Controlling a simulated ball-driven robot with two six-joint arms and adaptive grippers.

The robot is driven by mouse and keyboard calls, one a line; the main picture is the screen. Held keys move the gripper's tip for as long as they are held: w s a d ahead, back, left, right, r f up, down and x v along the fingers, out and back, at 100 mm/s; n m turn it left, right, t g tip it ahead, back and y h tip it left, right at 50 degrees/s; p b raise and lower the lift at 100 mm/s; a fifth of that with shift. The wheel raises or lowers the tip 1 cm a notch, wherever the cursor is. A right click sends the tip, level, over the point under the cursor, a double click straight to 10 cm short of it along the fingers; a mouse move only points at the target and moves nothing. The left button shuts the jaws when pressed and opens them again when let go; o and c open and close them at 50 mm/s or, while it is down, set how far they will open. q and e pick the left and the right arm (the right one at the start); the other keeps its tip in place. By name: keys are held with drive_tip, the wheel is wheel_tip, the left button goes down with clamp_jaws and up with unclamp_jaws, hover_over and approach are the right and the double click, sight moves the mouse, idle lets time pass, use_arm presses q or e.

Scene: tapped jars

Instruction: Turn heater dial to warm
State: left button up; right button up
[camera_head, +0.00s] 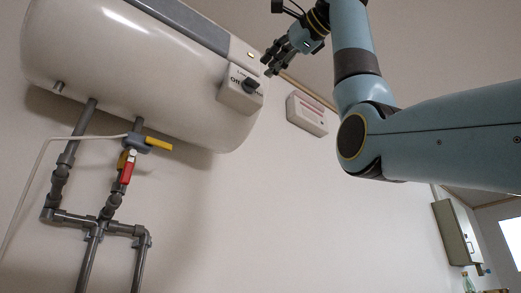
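The heater (120,60) is a large white cylinder mounted on the wall at the upper left. Its control box (236,103) sits at the right end, with a dark dial (250,84) on its face. Printed words ring the dial; "Off" reads at its left and "Low" above it, and the right-hand label is partly hidden. The dial's exact setting is too small to tell. My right gripper (269,65) is just above and right of the dial, apart from it in the picture. Its dark fingertips look spread, with nothing between them. My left gripper is not in view.
Grey pipes (60,185) run below the heater, with a yellow-handled valve (158,143) and a red-handled one (127,172). A white wall box (307,114) hangs right of the heater. A cabinet (456,232) is at the far right. The wall below is bare.

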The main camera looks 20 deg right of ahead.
sight(255, 81)
drive_tip(key=p+x, duration=0.3)
drive_tip(key=x, duration=0.3)
idle(0.3)
drive_tip(key=shift+w, duration=0.1)
clamp_jaws()
drive_tip(key=n, duration=0.4)
drive_tip(key=shift+n, duration=0.3)
drive_tip(key=n, duration=0.6)
drive_tip(key=shift+c, duration=0.7)
unclamp_jaws()
drive_tip(key=shift+n, duration=0.4)
drive_tip(key=shift+o, duration=0.8)
